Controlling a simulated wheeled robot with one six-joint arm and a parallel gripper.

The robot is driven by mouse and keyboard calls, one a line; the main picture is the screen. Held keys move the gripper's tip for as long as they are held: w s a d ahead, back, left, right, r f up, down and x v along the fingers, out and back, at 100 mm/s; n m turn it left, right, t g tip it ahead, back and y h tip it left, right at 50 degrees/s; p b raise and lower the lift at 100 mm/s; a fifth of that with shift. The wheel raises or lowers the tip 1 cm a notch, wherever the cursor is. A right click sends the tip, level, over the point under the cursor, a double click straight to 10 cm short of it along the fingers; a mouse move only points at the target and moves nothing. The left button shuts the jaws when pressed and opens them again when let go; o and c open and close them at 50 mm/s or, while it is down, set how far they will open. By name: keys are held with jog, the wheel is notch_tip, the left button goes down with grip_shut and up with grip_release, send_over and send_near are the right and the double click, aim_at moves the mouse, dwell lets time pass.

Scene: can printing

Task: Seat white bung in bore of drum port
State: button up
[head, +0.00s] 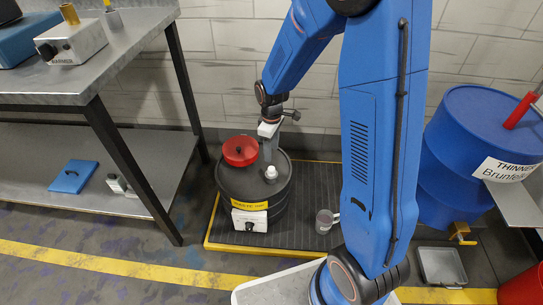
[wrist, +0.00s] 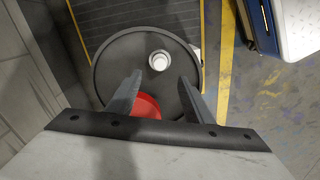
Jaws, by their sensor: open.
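A black drum (head: 253,205) with a yellow label stands on a dark mat. The white bung (head: 271,172) sits upright at the drum port on the lid; it also shows in the wrist view (wrist: 159,61) as a white disc within a pale ring. I cannot tell how deep it sits in the bore. My gripper (head: 268,158) points down above the lid, close to the bung. In the wrist view my gripper (wrist: 160,76) has its fingers apart, with nothing between them, and the bung shows just beyond the tips.
A red funnel (head: 240,151) is on the lid beside my gripper. A grey mug (head: 325,221) stands on the yellow-edged mat (head: 300,185). A steel bench (head: 95,85) is at left, a blue thinner drum (head: 465,150) at right. The wall is close behind.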

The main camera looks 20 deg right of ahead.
jog(key=s+d+r+m+t, duration=0.1)
jog(key=s+d+r+m, duration=0.1)
jog(key=s+r, duration=0.55)
jog(key=s+d+r+m+t, duration=0.1)
jog(key=s+d+r+m, duration=0.2)
jog(key=r, duration=0.7)
jog(key=s+d+r+m+t, duration=0.1)
jog(key=s+r+m, duration=0.1)
jog(key=s, duration=0.7)
jog(key=s+d+r+m+t, duration=0.1)
jog(key=s+r+m, duration=0.2)
jog(key=s, duration=0.6)
jog(key=shift+s+r+t, duration=0.25)
jog(key=shift+r+t, duration=0.15)
jog(key=shift+r, duration=0.9)
